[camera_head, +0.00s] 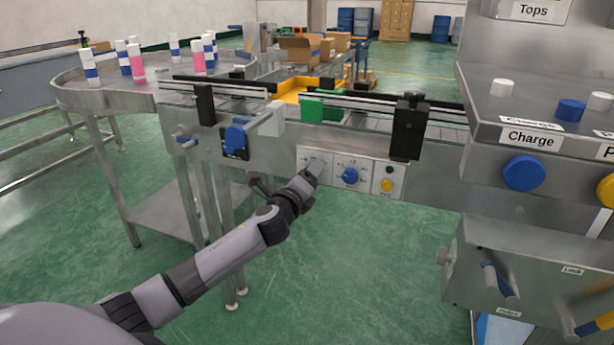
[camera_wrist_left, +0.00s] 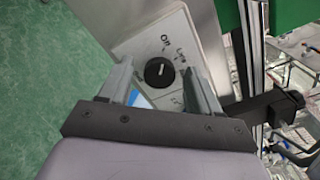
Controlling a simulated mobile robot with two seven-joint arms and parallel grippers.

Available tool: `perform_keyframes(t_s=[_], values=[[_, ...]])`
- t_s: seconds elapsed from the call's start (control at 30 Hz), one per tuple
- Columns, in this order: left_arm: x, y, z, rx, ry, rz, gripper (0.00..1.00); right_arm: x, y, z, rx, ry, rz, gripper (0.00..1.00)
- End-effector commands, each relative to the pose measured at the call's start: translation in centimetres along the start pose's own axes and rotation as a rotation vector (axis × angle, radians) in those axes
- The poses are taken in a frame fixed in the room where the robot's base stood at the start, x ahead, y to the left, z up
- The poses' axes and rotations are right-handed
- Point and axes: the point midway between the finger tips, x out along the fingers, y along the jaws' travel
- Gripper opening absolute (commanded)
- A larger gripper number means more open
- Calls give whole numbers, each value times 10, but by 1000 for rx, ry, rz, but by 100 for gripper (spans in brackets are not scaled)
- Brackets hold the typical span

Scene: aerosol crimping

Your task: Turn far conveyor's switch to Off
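The conveyor's control panel (camera_head: 334,187) is a pale plate on the conveyor's side. In the left wrist view it carries a round black switch (camera_wrist_left: 159,72) with a small white mark. "Off" is printed above the switch, with other labels to the right. The mark points roughly upward; its exact setting is hard to read. My left gripper (camera_head: 316,168) is at the panel's left part and hides the switch in the head view. In the left wrist view its fingers (camera_wrist_left: 158,70) are open, one on each side of the switch, without visible contact. My right gripper is not in view.
A blue knob (camera_head: 348,176) and a yellow button (camera_head: 386,186) are right of my left gripper. Another blue knob (camera_head: 236,138) is farther left. A round table (camera_head: 130,92) with bottles stands at the left, and a machine with a "Charge" knob (camera_head: 523,173) at the right.

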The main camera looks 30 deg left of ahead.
Motion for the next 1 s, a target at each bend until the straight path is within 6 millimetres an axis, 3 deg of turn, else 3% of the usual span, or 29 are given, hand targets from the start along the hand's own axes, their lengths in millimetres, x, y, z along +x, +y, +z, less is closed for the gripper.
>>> perform_keyframes(t_s=[0.33,0.7,1.0], values=[[-7,0,0,3,1,0,63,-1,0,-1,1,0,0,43],[-54,0,0,3,2,0,63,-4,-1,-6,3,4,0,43],[-71,0,0,1,0,-1,63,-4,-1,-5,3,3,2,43]])
